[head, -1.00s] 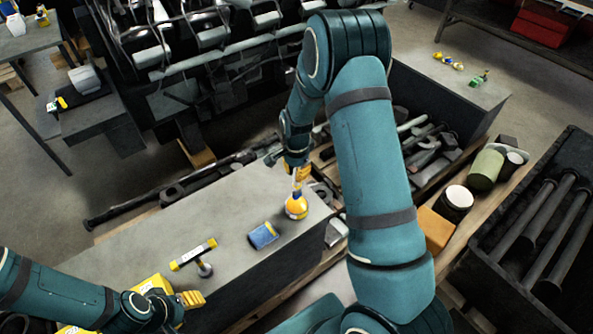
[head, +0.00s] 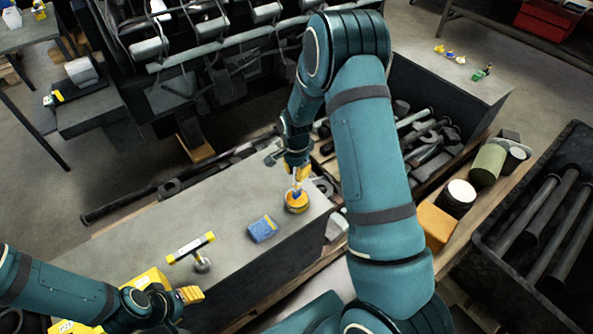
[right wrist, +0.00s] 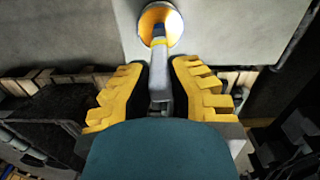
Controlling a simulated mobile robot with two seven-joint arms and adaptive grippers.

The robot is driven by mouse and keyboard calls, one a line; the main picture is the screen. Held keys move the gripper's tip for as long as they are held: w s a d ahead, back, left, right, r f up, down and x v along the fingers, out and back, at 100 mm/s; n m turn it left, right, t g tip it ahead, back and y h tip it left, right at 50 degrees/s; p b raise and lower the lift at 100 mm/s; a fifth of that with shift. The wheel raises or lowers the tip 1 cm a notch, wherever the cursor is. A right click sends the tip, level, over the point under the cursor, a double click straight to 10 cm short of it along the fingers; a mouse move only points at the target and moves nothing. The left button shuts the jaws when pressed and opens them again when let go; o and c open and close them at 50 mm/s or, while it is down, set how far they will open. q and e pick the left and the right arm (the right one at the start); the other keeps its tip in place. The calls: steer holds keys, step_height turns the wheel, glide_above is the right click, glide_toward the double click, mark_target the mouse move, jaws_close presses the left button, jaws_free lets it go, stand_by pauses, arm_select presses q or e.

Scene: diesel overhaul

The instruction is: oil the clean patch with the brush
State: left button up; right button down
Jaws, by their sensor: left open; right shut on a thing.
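My right gripper (head: 299,172) is shut on the brush, whose pale handle runs down from the yellow fingers. In the right wrist view the brush (right wrist: 159,75) stands between the fingers (right wrist: 160,88). Its far end reaches a small round dish (right wrist: 174,17) with a pale rim and amber inside. The same dish (head: 297,208) stands on the grey bench top in the head view. The bristles overlap the dish; how deep they sit I cannot tell. My left gripper (head: 190,295) is open at the lower left. I cannot make out the clean patch.
A yellow box (head: 147,281) is beside my left gripper. An engine (head: 180,50) stands behind. A crate of dark rods (head: 545,215) is at right.

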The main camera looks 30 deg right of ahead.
steer(key=shift+f+b, duration=0.35)
steer(key=shift+f, duration=0.2)
stand_by(1.4)
steer(key=shift+r+p, duration=2.7)
steer(key=shift+r, duration=0.9)
